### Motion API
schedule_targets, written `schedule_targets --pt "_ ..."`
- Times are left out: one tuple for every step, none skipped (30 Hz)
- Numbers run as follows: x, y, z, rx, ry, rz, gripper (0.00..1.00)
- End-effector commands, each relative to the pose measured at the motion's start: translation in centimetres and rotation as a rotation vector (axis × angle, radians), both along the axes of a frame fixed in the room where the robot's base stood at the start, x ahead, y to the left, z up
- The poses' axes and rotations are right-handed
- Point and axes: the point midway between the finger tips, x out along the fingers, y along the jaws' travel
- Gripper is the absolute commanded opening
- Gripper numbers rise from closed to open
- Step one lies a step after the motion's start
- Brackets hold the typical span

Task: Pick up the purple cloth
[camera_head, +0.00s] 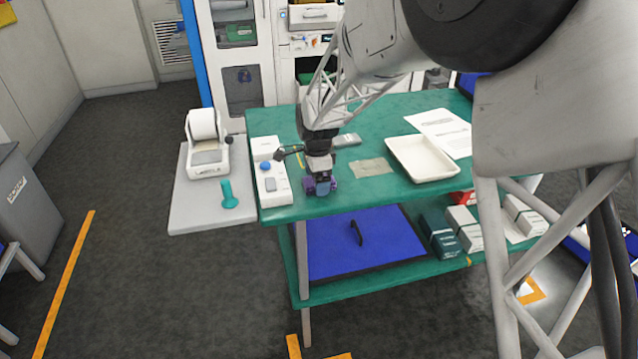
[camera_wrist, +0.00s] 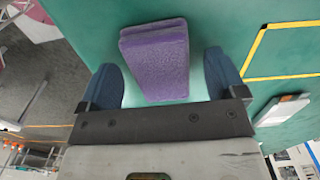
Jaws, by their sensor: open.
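The purple cloth (camera_wrist: 157,62) looks like a folded, textured block and lies on the green table (camera_wrist: 215,20) in the wrist view. My gripper (camera_wrist: 165,85) is open, with one blue fingertip on each side of the cloth's near end. The cloth sits between and beyond the fingertips, with a gap visible on both sides. In the head view, my gripper (camera_head: 321,187) is low over the table's front left part. Only small bits of purple show around it there, so the cloth is mostly hidden.
A white device with a blue button (camera_head: 271,185) stands close left of my gripper. A white tray (camera_head: 421,177), a tan cloth-like piece (camera_head: 373,168) and a grey item (camera_head: 347,139) lie to the right. A label printer (camera_head: 207,147) and a teal object (camera_head: 229,196) are on the grey side shelf.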

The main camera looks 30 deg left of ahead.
Motion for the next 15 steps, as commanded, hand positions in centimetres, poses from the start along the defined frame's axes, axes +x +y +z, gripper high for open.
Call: schedule_targets --pt "0.01 0.01 -0.33 0.001 -0.001 0.000 0.89" --pt "0.02 0.02 -0.46 0.001 -0.001 0.000 0.89" --pt "0.02 0.02 -0.59 0.001 -0.001 0.000 0.89" --pt "0.02 0.02 -0.65 0.001 -0.001 0.000 0.89" --pt "0.03 0.03 -0.67 0.001 -0.001 0.000 0.89" --pt "0.02 0.04 -0.69 0.001 -0.001 0.000 0.89" --pt "0.01 0.03 -0.69 0.001 -0.001 0.000 0.89" --pt "0.01 0.03 -0.69 0.001 -0.001 0.000 0.89" --pt "0.01 0.03 -0.69 0.001 -0.001 0.000 0.89" --pt "0.01 0.03 -0.69 0.001 -0.001 0.000 0.89" --pt "0.01 0.03 -0.69 0.001 -0.001 0.000 0.89" --pt "0.01 0.03 -0.69 0.001 -0.001 0.000 0.89" --pt "0.01 0.03 -0.69 0.001 -0.001 0.000 0.89" --pt "0.01 0.03 -0.69 0.001 -0.001 0.000 0.89" --pt "0.01 0.03 -0.69 0.001 -0.001 0.000 0.89"
